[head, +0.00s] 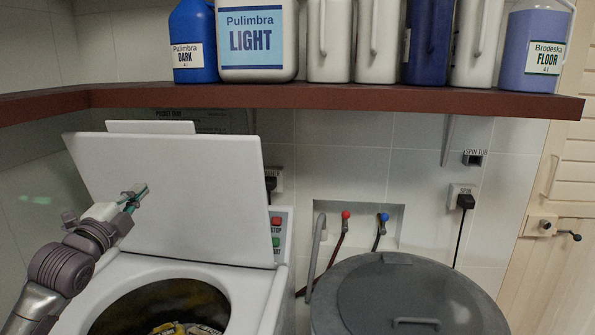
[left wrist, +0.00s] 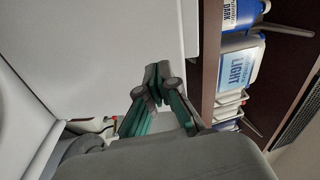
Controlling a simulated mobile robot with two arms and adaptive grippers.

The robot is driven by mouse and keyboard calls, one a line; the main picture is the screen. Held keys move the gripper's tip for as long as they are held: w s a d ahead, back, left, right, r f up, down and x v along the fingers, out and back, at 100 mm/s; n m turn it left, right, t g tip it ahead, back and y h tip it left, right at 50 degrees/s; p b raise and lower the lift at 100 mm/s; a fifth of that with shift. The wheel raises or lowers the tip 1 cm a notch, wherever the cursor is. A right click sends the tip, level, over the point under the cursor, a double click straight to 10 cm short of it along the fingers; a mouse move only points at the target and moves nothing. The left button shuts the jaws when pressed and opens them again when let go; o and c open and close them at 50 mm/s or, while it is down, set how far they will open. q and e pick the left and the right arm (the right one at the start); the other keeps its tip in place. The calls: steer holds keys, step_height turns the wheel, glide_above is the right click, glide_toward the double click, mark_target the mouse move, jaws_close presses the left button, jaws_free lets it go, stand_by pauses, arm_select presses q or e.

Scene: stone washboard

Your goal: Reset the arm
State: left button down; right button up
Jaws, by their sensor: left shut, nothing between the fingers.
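My left gripper (head: 135,196) is shut and empty in front of the raised white washer lid (head: 190,185) in the head view. Its closed fingertips also show in the left wrist view (left wrist: 157,80), with the white lid behind them; I cannot tell whether they touch it. My left arm comes in from the left, beside the open washer (head: 110,285). Several yellowish and grey items (head: 185,328) lie inside the dark drum. My right gripper is not in view.
A brown shelf (head: 330,97) with several detergent bottles, one labelled LIGHT (head: 256,42), spans above the washer. A grey round-lidded tub (head: 400,295) stands at the right. Red and blue taps (head: 346,215) and a plugged socket (head: 464,198) are on the tiled wall. A wooden door (head: 560,240) is at far right.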

arm_select(q)
steer(key=s+d+f+n+g, duration=0.2)
steer(key=s+d+f+g, duration=0.15)
steer(key=f, duration=0.55)
steer(key=s+d+f+n+g, duration=0.2)
steer(key=s+d+f, duration=0.25)
steer(key=f, duration=0.55)
steer(key=s+d+f+n+g, duration=0.3)
steer(key=s+f, duration=0.1)
steer(key=f, duration=0.5)
steer(key=s+d+f+n+g+y, duration=0.1)
steer(key=s+d+f+n+g, duration=0.2)
steer(key=s, duration=0.6)
steer(key=s+d+f+n+g, duration=0.1)
steer(key=s+f+n+g, duration=0.2)
steer(key=s+f, duration=0.5)
steer(key=s+d+f+n+g+y, duration=0.1)
steer(key=s+d+f+n+g, duration=0.15)
steer(key=s, duration=0.85)
step_height(320, 180, down, 26)
steer(key=s+a+g, duration=0.1)
steer(key=s, duration=0.1)
steer(key=s+a+f+g, duration=0.1)
steer(key=s+a+f, duration=0.2)
steer(key=s+f, duration=1.2)
steer(key=shift+s+f, duration=0.2)
steer(key=shift+s, duration=0.2)
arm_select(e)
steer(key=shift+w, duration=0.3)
